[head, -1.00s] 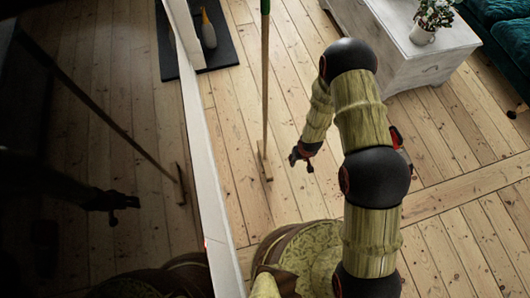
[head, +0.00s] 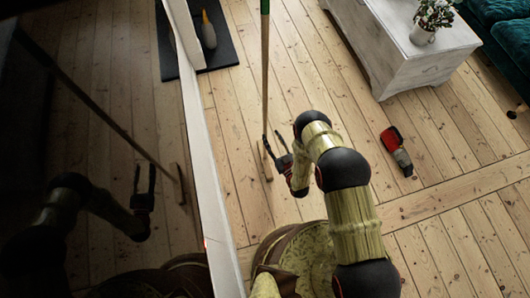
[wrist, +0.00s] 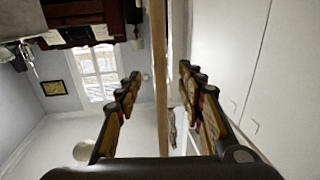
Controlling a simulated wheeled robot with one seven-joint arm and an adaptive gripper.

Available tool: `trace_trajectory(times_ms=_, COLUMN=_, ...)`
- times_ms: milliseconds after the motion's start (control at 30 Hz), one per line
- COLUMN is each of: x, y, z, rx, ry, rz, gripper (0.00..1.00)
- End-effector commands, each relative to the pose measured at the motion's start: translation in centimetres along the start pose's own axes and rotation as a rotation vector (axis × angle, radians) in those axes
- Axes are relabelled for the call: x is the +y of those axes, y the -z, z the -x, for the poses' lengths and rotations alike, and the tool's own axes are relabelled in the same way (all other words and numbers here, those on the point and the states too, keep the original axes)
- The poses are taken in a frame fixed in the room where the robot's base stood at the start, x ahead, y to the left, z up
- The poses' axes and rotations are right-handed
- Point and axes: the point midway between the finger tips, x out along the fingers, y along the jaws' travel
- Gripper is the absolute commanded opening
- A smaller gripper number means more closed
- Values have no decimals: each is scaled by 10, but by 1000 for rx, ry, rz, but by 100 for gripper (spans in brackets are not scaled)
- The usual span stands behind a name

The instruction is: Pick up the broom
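The broom (head: 265,75) stands upright in the head view, with a long wooden handle, a green top part and a narrow head on the floor. My gripper (head: 273,146) is low beside the handle, close to the broom's lower end. In the wrist view my gripper (wrist: 157,85) is open, with its two fingers wide apart. The broom handle (wrist: 160,60) runs upright through the gap between them in that picture, nearer the right finger. It is not clear whether it is between the fingers in depth. Neither finger appears closed on it.
A white wall edge (head: 203,165) and a dark reflecting surface (head: 90,130) are close on the left. A red and black device (head: 397,150) lies on the floor. A white chest (head: 400,55) bears a potted plant (head: 430,20). A dark mat (head: 225,45) lies behind.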

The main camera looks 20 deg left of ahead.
Motion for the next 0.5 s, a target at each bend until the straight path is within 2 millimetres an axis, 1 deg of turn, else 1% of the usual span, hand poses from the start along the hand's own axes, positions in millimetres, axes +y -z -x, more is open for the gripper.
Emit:
trace_trajectory(times_ms=67, x=0, y=3, z=-7, rx=15, ry=0, rz=2, gripper=39)
trace_trajectory(times_ms=333, x=0, y=2, z=-34, rx=13, ry=0, rz=1, gripper=39)
trace_trajectory(times_ms=500, x=0, y=0, z=-59, rx=13, ry=1, rz=2, gripper=39)
